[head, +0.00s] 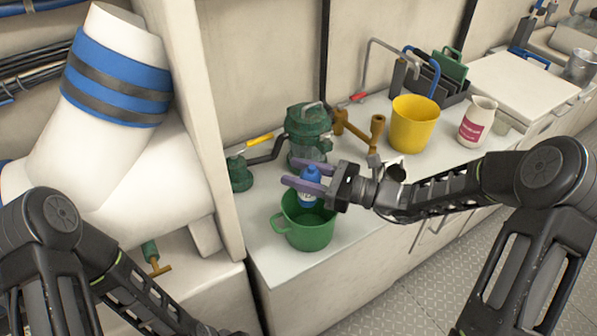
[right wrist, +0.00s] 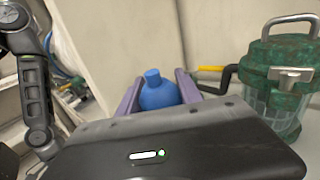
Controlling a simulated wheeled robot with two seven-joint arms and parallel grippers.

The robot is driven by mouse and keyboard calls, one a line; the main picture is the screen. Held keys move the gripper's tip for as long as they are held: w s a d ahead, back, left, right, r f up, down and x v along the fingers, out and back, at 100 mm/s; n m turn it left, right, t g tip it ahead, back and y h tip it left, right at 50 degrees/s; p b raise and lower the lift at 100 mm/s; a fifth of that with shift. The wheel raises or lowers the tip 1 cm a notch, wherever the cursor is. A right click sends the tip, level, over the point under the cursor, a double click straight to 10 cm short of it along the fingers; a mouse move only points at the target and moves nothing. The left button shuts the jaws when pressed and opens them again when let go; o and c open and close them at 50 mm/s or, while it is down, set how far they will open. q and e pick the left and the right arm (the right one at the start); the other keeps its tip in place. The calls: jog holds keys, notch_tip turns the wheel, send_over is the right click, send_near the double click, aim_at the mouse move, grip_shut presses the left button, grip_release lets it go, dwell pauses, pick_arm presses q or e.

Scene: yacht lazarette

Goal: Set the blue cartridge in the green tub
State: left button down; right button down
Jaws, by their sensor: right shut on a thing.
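The blue cartridge (head: 309,184) is upright between the purple fingers of my right gripper (head: 308,178), which is shut on it. In the right wrist view the cartridge's blue cap and shoulder (right wrist: 158,92) show between the fingers. The green tub (head: 305,233), with a handle on its left side, stands on the white counter. The cartridge is over the tub's opening, and its lower end is at or just inside the rim; how deep it reaches is hard to tell. My left arm is at the lower left of the head view, and its gripper does not show clearly.
A green strainer with a clear bowl (head: 308,130) stands just behind the tub. A brass fitting (head: 360,128), a yellow tub (head: 413,124) and a white bottle with a pink label (head: 478,122) stand farther right. A wall panel (head: 190,110) rises left of the counter.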

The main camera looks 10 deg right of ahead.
jog(key=shift+f, duration=0.4)
jog(key=shift+f+b, duration=0.1)
jog(key=shift+b, duration=0.2)
jog(key=c, duration=0.8)
grip_release()
jog(key=shift+r+p, duration=0.45)
jog(key=shift+r, duration=0.15)
jog(key=v, duration=1.2)
jog(key=shift+b, duration=0.35)
jog(key=shift+f, duration=0.1)
